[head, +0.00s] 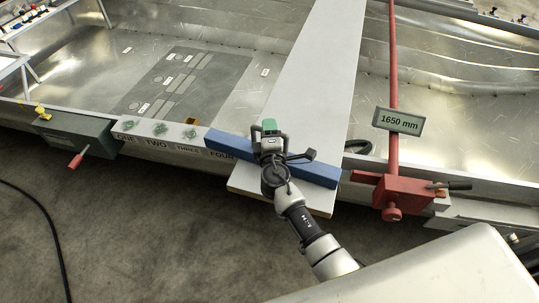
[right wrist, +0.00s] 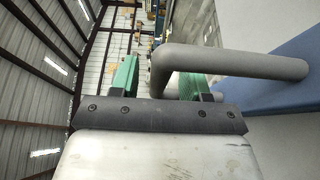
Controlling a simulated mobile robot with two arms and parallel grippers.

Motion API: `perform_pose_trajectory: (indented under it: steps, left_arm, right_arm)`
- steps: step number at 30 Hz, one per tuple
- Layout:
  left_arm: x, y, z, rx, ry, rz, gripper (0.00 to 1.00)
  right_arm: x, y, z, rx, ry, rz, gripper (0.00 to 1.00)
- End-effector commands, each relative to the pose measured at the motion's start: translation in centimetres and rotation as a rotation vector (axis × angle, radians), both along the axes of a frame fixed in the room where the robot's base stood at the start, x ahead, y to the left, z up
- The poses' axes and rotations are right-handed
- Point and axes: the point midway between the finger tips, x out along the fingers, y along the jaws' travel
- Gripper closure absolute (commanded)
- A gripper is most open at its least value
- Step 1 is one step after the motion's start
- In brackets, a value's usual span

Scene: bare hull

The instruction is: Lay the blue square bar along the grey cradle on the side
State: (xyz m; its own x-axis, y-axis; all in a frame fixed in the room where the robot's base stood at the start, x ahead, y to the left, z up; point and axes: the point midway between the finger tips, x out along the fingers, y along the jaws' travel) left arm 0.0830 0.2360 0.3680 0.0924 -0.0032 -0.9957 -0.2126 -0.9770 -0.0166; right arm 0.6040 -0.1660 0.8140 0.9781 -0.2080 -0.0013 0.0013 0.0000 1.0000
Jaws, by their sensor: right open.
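The blue square bar (head: 226,146) lies across the pale plank (head: 318,65) at the hull's near side. Its left end is by the label FOUR, and its right end is short of the red clamp. A grey bent tube like a handle (right wrist: 230,62) stands out from the bar's blue face (right wrist: 300,65) in the right wrist view. My right gripper (head: 269,126) is over the bar's middle and hides part of it. Its green fingers (right wrist: 160,82) are open, with part of the tube between them; contact is unclear. I cannot single out the grey cradle with certainty. My left gripper is out of view.
A red clamp (head: 400,192) with a red post and a 1650 mm sign (head: 398,120) stands right of the bar. A grey box (head: 75,135) with a red handle is at the left. A labelled rail (head: 160,130) runs between. The near floor at left is mostly clear, with a cable.

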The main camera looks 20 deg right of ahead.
Motion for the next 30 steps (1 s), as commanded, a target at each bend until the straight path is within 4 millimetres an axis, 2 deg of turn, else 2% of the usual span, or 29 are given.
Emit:
perform_pose_trajectory:
  steps: [5, 12, 15, 30]
  left_arm:
    - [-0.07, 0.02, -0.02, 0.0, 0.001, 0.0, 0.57]
    - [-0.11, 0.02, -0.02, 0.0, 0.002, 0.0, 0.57]
    - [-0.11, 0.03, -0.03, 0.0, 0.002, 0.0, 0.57]
    - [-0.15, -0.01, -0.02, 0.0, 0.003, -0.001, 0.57]
  right_arm:
    - [0.01, -0.02, -0.03, 0.0, 0.0, 0.0, 0.54]
    - [-0.03, -0.03, -0.03, 0.0, 0.0, 0.0, 0.89]
    - [-0.03, -0.03, -0.04, -0.001, 0.0, 0.0, 1.0]
    - [-0.07, -0.02, -0.1, -0.003, 0.002, -0.001, 1.0]
